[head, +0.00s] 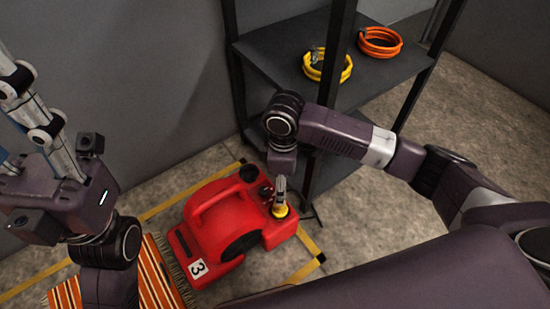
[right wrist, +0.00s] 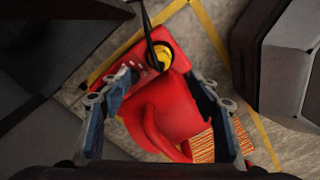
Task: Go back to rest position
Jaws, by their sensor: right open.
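My right arm reaches in from the right in the head view. Its gripper (head: 281,190) points down just above the yellow cap (head: 280,211) on the red machine (head: 225,217). In the right wrist view its two fingers (right wrist: 160,78) are spread apart with nothing held between them. The red machine (right wrist: 172,108) and the yellow cap (right wrist: 160,56) lie beyond the fingers; I cannot tell the exact gap. My left arm hangs at the left of the head view, and its fingers are outside the picture.
A dark shelf (head: 280,52) behind holds a yellow coil (head: 313,69) and an orange coil (head: 380,50). Its post stands close to my right wrist. Yellow floor tape (head: 188,198) surrounds the machine. A striped orange rug (head: 66,294) lies at the lower left. Grey wall stands behind.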

